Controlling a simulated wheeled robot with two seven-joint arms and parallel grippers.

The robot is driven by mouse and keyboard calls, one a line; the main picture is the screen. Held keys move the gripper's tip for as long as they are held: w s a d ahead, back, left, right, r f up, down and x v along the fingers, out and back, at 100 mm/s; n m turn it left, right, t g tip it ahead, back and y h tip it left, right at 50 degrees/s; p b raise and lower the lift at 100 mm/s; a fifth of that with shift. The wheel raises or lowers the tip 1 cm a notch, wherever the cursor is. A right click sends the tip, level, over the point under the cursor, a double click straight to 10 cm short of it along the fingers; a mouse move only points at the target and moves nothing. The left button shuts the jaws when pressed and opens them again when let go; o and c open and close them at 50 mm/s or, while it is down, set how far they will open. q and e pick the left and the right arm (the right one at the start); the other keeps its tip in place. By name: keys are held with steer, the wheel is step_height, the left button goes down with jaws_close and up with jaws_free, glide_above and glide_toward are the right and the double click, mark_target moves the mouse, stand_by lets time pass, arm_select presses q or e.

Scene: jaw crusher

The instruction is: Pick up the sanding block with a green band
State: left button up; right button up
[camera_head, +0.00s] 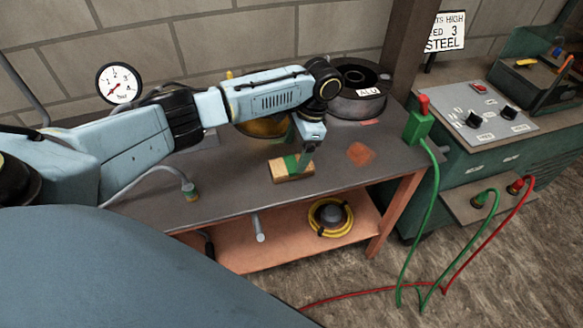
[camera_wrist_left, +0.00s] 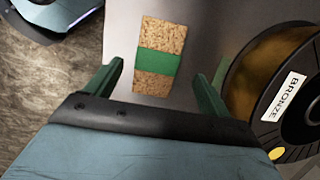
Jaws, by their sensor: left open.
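The sanding block (camera_head: 291,168) is a tan, cork-like rectangular block with a green band around its middle. It lies on the grey workbench top. My left gripper (camera_head: 304,162) is at the block's right end in the head view and partly overlaps it. In the left wrist view the block (camera_wrist_left: 160,80) lies between and ahead of the two green fingers of my left gripper (camera_wrist_left: 160,82), which are spread wide and hold nothing. I cannot tell from these views whether a finger touches it. My right gripper is not in view.
A bronze-labelled spool (camera_wrist_left: 270,85) stands close to the right finger. A dark ALU spool (camera_head: 350,105) stands behind at the right. An orange patch (camera_head: 361,154) lies right of the block. A green box with a cable (camera_head: 418,126) sits at the bench's right corner.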

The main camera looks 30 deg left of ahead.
mark_target(292, 163)
arm_select(q)
steer(key=x, duration=0.4)
steer(key=shift+d+b, duration=0.2)
steer(key=shift+b, duration=0.2)
steer(key=shift+s+f, duration=0.1)
steer(key=shift+f, duration=0.15)
steer(key=c, duration=1.1)
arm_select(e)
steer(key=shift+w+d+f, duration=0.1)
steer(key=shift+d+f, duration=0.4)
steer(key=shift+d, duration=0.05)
arm_select(q)
steer(key=shift+r, duration=0.15)
